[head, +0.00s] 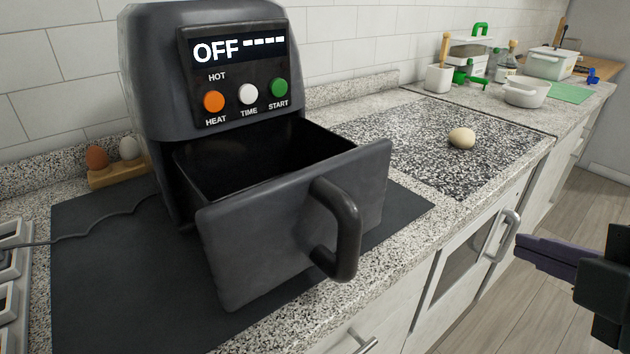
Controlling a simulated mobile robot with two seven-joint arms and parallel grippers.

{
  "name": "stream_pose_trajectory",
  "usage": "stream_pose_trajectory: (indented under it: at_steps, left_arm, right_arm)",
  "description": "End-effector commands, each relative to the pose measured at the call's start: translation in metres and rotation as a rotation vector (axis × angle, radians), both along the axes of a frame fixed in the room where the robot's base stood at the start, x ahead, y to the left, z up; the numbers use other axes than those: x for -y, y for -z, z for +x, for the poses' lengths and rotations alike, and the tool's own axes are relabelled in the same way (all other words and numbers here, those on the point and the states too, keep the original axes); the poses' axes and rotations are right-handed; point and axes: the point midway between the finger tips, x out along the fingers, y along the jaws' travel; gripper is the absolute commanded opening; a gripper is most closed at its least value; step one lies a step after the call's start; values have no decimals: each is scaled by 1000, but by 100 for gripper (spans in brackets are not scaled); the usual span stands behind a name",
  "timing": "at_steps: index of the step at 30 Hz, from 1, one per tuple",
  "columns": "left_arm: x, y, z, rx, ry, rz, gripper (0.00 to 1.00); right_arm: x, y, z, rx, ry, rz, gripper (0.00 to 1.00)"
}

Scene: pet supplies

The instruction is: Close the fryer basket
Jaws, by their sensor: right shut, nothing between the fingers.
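The dark air fryer (150,70) stands on a black mat on the counter, its panel reading OFF. Its fryer basket (290,225) is pulled out toward the front right, and its dark inside looks empty. The basket's curved handle (347,230) sticks out from the front panel. My right gripper (522,246) is at the right edge, in front of the counter, well apart from the handle. Its fingers are shut with nothing between them. My left gripper is not in view.
The black mat (100,270) lies under the fryer. An egg (461,138) lies on the speckled dark surface to the right. Eggs in a wooden holder (118,176) stand at left. An oven handle (505,235) juts from the counter front. Bowls and utensils stand at the back right.

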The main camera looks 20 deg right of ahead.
Motion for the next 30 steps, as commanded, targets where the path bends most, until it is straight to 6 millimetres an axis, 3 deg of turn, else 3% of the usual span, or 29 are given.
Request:
stream_pose_trajectory:
  at_steps: [1, 6, 12, 15, 20, 30]
  left_arm:
    - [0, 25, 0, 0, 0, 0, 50]
    - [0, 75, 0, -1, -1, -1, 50]
    - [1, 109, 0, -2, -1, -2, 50]
    - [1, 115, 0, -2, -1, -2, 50]
    - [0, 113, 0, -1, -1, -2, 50]
    - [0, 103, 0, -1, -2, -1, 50]
  right_arm:
    - [8, 15, 7, 42, -90, -150, 0]
    - [10, 19, 26, 219, -481, -839, 0]
    - [-18, 30, 17, 394, -812, -1468, 0]
    - [-27, 34, 11, 448, -889, -1623, 0]
    - [-34, 32, 14, 481, -921, -1693, 0]
    - [-54, 29, 70, 483, -916, -1691, 0]
